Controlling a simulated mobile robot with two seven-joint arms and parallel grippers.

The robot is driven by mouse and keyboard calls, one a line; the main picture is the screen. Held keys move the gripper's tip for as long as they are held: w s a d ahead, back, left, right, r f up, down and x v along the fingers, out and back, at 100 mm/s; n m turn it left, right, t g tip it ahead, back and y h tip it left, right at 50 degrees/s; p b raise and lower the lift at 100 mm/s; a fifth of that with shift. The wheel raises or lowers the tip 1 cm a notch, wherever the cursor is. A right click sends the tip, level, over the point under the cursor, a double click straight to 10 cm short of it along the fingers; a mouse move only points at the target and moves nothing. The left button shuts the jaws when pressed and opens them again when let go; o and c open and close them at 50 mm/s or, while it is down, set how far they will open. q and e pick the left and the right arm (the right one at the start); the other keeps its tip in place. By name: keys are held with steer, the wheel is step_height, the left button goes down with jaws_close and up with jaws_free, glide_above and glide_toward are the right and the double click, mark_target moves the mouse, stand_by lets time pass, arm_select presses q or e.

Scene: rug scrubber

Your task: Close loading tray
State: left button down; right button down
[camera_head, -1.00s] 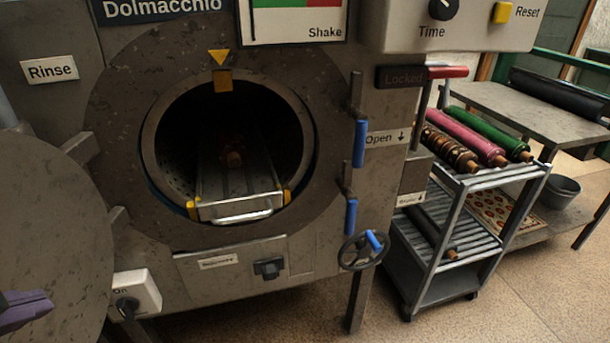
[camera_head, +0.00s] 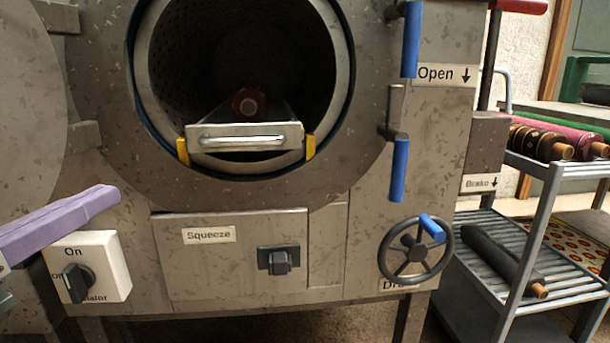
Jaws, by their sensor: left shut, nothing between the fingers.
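The loading tray (camera_head: 228,141) shows its grey front plate and pale handle (camera_head: 240,142) at the lower mouth of the round drum opening (camera_head: 245,60). Yellow brackets (camera_head: 183,152) flank the plate. A roll with a brown end (camera_head: 249,104) lies behind the plate inside the drum. My left gripper (camera_head: 112,195), purple, comes in from the left, below and left of the tray. It is shut and empty, apart from the tray handle. My right gripper is not in view.
The round door (camera_head: 30,120) stands swung open at the left. Blue-handled levers (camera_head: 411,40) and a handwheel (camera_head: 416,250) are on the machine's right. The white On switch box (camera_head: 100,262) sits below my left gripper. A cart (camera_head: 535,240) with rolls stands at the right.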

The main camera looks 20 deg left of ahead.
mark_target(205, 145)
arm_select(q)
steer(key=w+p, duration=0.1)
steer(key=w, duration=0.3)
steer(key=w+p, duration=0.1)
steer(key=w, duration=0.3)
steer(key=w+a+r+p, duration=0.1)
steer(key=w+p, duration=0.1)
steer(key=w, duration=0.2)
steer(key=shift+w, duration=0.35)
steer(key=shift+w+a, duration=0.1)
steer(key=shift+w, duration=0.5)
